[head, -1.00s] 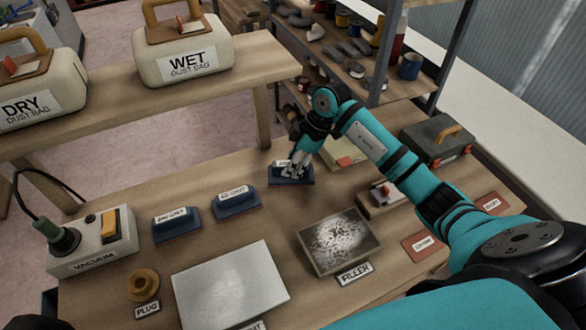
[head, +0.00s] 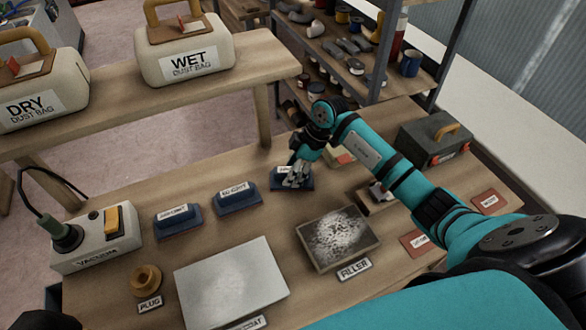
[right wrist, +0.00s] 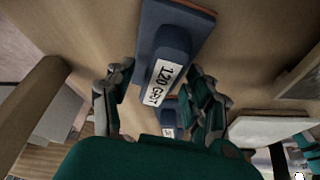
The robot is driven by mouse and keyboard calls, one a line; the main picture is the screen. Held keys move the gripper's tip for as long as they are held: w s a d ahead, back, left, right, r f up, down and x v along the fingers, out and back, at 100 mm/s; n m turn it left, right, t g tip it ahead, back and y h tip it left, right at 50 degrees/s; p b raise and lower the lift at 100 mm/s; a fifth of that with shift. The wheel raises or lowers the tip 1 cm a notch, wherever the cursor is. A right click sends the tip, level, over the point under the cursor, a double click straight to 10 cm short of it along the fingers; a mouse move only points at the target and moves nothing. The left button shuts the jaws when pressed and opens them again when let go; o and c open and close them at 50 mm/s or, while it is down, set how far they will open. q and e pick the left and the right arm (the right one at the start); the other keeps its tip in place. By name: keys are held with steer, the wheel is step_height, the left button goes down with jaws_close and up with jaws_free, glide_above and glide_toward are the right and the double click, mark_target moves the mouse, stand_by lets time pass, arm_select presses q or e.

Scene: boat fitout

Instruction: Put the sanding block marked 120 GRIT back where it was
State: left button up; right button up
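The sanding block marked 120 GRIT (right wrist: 168,62) is dark blue with a white label and a reddish underside. In the head view the block (head: 279,184) appears to rest on the workbench, at the right end of a row of blocks. My right gripper (head: 297,178) is over it. In the right wrist view the fingers of this gripper (right wrist: 160,92) stand on either side of the block, with gaps visible, and look open. Two similar blue blocks, one at the left (head: 178,220) and one in the middle (head: 237,198), have labels too blurred to read surely.
The vacuum box (head: 95,240), plug (head: 146,279), pale panel (head: 230,283) and filler tray (head: 338,238) stand on the bench. A grey toolbox (head: 433,140) is at the right. WET (head: 185,50) and DRY (head: 40,90) dust bags sit on the raised shelf behind.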

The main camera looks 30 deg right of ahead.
steer(key=b+v, duration=0.1)
steer(key=v, duration=1.1)
steer(key=shift+r+b, duration=0.2)
steer(key=shift+b, duration=0.2)
steer(key=shift+a, duration=0.15)
